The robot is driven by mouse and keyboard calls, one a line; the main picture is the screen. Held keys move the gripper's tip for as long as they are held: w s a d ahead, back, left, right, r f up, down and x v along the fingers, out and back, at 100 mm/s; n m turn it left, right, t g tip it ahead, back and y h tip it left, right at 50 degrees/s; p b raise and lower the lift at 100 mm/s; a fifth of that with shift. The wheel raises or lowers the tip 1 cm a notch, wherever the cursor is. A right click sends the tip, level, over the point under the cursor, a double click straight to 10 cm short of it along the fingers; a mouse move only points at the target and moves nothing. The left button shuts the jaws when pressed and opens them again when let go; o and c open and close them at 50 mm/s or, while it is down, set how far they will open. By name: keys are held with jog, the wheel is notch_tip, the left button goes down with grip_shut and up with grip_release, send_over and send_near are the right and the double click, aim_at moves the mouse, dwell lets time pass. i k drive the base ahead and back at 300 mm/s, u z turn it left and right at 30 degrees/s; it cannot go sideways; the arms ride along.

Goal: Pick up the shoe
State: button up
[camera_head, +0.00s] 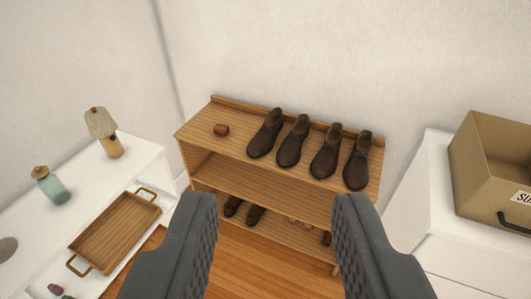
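Several dark brown ankle shoes stand in a row on the top of a wooden shelf rack (196,137) against the wall. The leftmost shoe (265,135) and the rightmost shoe (358,165) mark the ends of the row, with a shoe (292,145) and another shoe (326,153) between them. My gripper (276,207) is open and empty. Its two grey fingers stand apart in the lower middle, nearer to me than the rack.
A small reddish-brown cup-like object (221,130) lies left of the shoes. At left, a white cabinet (107,180) holds a wooden tray (112,228), a lamp-like object (103,131) and a glass bottle (49,185). At right, a cardboard box (490,180) sits on a white dresser (428,200).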

aim_at(263, 142)
jog(key=u, duration=0.45)
jog(key=i, duration=1.8)
jog(key=z, duration=0.8)
jog(key=i, duration=0.7)
jog(key=z, duration=0.35)
